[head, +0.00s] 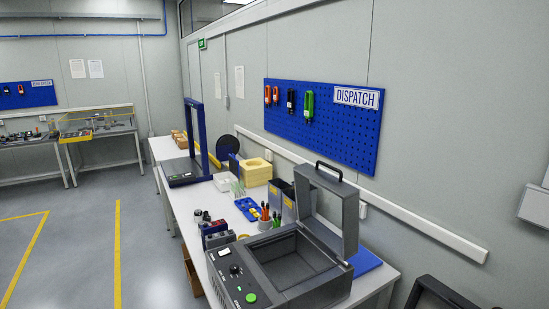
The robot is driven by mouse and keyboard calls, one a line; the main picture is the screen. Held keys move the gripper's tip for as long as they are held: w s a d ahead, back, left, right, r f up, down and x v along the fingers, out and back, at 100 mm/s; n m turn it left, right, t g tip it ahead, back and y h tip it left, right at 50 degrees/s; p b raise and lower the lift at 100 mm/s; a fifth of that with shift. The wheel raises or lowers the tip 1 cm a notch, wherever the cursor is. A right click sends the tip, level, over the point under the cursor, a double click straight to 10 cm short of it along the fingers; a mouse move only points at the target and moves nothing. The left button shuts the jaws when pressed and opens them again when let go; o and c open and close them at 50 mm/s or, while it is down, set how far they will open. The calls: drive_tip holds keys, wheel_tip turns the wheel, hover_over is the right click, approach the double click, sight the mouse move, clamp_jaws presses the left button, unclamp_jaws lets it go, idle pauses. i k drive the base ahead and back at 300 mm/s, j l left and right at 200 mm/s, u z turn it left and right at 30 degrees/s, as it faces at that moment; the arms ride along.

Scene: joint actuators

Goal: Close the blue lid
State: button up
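A dark blue upright frame (204,125) stands raised over a low grey base with a blue edge (185,178), toward the far end of the long white bench. It looks like an open lid, with a clear or empty middle; I cannot tell which. Nearer, a dark grey box machine (280,262) has its grey lid (327,205) standing open, with a black handle on top; this lid is not blue. My gripper is not in view.
Between the two machines, the white bench (185,210) holds a yellow container (257,172), a blue tray (250,209), grey-blue bins and cups of tools. A blue pegboard (322,122) hangs above. Open grey floor (80,245) with yellow lines lies left of the bench.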

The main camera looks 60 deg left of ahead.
sight(234, 163)
drive_tip(key=k+j, duration=0.5)
drive_tip(key=j, duration=0.2)
drive_tip(key=k+j+u, duration=0.1)
drive_tip(key=j, duration=0.3)
drive_tip(key=k+j, duration=0.15)
drive_tip(key=j, duration=0.2)
drive_tip(key=k+j, duration=0.1)
drive_tip(key=j, duration=0.3)
drive_tip(key=k+j+u, duration=0.1)
drive_tip(key=j, duration=0.3)
drive_tip(key=k+j, duration=0.15)
drive_tip(key=j, duration=0.75)
drive_tip(key=i+j+u, duration=0.1)
drive_tip(key=j, duration=0.45)
drive_tip(key=i+j, duration=0.1)
drive_tip(key=j, duration=0.4)
drive_tip(key=j+u, duration=0.15)
drive_tip(key=j, duration=0.35)
drive_tip(key=i+j, duration=0.2)
drive_tip(key=j, duration=0.3)
